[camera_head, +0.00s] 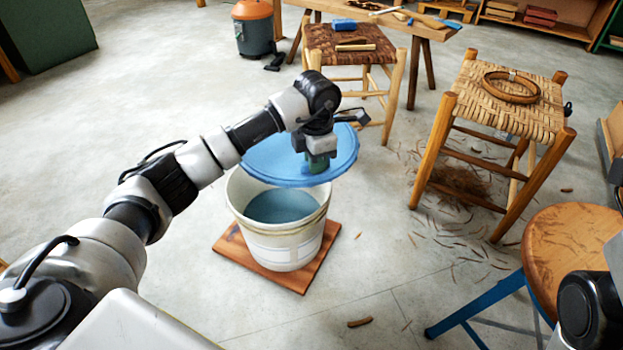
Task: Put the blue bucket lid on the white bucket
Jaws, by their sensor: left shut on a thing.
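The blue bucket lid (339,147) is a round disc, held roughly level above the white bucket (282,246). It is offset toward the back right of the bucket's mouth, so the front left of the opening shows. The bucket stands upright, with blue-grey contents visible inside. My left gripper (318,165) reaches in from the left and is shut on the lid near its middle; the fingertips are partly hidden by the wrist. Whether the lid touches the bucket's far rim cannot be told. My right gripper is not in view; only part of my right arm shows at the lower right.
The bucket stands on a brown board (308,277). A woven stool (487,110) with a ring on it stands right, and a round stool (570,250) stands lower right. A dark woven stool (350,44) is behind. Bark scraps litter the floor; the left floor is clear.

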